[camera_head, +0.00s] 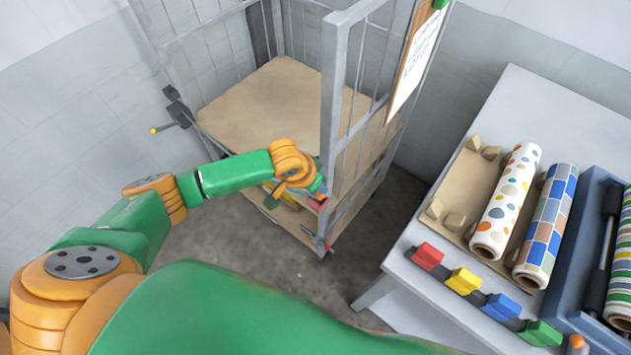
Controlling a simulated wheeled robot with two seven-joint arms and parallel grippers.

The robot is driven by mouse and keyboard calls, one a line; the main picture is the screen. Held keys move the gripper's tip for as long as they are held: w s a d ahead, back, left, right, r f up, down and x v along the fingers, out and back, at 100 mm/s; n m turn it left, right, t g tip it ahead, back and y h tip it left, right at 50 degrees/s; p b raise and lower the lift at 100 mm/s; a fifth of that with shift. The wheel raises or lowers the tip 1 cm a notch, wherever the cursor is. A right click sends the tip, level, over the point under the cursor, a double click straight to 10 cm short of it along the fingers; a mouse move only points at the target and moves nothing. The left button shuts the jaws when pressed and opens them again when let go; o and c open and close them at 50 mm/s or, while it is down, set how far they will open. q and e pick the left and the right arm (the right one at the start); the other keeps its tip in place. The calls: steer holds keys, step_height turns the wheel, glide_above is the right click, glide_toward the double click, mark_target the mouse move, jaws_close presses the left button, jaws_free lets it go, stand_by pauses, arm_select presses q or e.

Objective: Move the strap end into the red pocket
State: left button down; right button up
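A thin dark strap (208,137) runs from a dark fitting (178,108) on the cart's left post, down and right, until my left arm hides it. My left gripper (317,193) is at the cart's front right post, seen small and partly from behind. I cannot tell whether its fingers are open, or whether it holds the strap end. A small red patch (319,205) shows right by the gripper; whether it is the red pocket is unclear. A dark piece with a red tip (328,247) sits lower on that post. My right gripper is out of view.
The wire-sided cart (280,90) has a bare tan shelf. A clipboard (415,60) hangs on its right side. At right, a grey table (530,100) carries patterned rolls (505,205), a blue tray (573,260) and a row of coloured blocks (463,281). Floor shows between.

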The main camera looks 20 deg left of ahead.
arm_select(q)
steer(key=shift+f, duration=0.45)
steer(key=shift+c, duration=2.2)
jaws_free()
steer(key=v, duration=0.7)
